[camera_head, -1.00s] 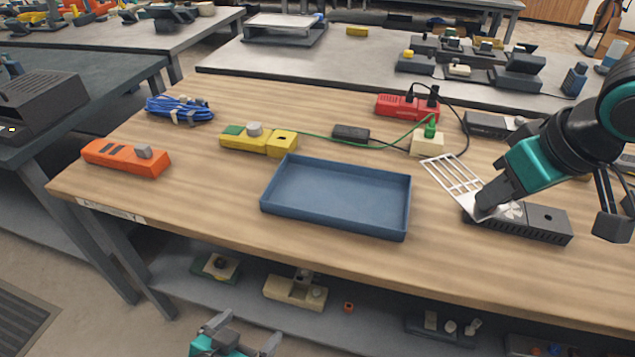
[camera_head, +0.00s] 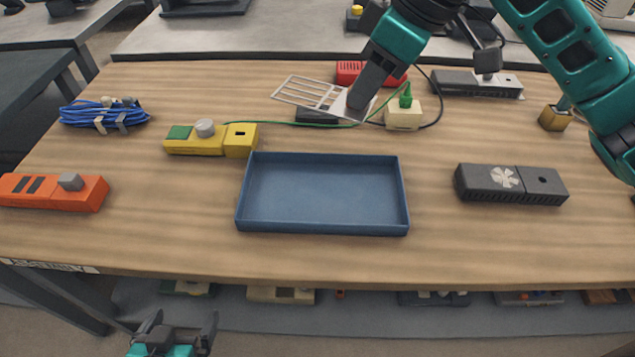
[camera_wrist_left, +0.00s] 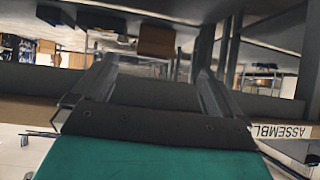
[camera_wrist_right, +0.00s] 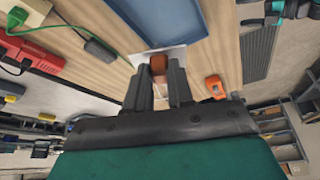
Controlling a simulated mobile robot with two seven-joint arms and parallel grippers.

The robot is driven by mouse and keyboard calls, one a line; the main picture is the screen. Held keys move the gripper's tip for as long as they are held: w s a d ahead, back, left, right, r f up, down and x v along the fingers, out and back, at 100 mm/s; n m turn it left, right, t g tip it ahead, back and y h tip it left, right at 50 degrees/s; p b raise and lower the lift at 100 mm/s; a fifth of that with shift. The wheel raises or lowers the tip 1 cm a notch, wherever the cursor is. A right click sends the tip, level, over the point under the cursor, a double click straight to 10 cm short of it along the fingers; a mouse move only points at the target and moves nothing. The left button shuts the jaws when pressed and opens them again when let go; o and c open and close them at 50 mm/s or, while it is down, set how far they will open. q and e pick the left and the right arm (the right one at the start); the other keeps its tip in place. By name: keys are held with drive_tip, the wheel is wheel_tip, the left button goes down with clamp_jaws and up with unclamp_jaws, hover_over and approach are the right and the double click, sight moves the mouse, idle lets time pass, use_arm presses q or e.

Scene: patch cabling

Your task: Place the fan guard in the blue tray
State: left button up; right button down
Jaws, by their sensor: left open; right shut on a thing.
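The fan guard (camera_head: 312,93) is a pale metal plate with long slots. My right gripper (camera_head: 356,106) is shut on its right end and holds it above the table, behind the blue tray's far right side. In the right wrist view the plate (camera_wrist_right: 172,54) shows at the fingertips of my right gripper (camera_wrist_right: 160,80). The blue tray (camera_head: 322,228) lies flat and empty in the middle of the table; part of it (camera_wrist_right: 165,20) also shows in the right wrist view. My left gripper (camera_head: 178,335) is open and empty, low in front of the table's edge.
A dark unit with a fan picture (camera_head: 510,184) sits right of the tray. A yellow unit (camera_head: 212,139), an orange unit (camera_head: 54,191) and a blue cable coil (camera_head: 104,114) are on the left. Behind the tray are a red unit (camera_head: 350,72), a cream block (camera_head: 403,115) and a green cable.

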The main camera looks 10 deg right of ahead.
wheel_tip(320, 180, down, 19)
drive_tip(key=b, duration=0.4)
drive_tip(key=shift+s+d+r+b, duration=0.1)
drive_tip(key=shift+s+b, duration=0.05)
drive_tip(key=shift+b, duration=0.25)
drive_tip(key=shift+f, duration=0.35)
use_arm(q)
drive_tip(key=shift+w+d+f+h, duration=0.2)
drive_tip(key=shift+w+d+f, duration=0.15)
drive_tip(key=shift+d, duration=0.25)
drive_tip(key=shift+w+d+f+h, duration=0.2)
drive_tip(key=shift+d+f, duration=0.25)
drive_tip(key=shift+d, duration=0.15)
use_arm(e)
drive_tip(key=c, duration=1)
unclamp_jaws()
drive_tip(key=shift+f, duration=0.1)
use_arm(q)
drive_tip(key=shift+a+f, duration=0.2)
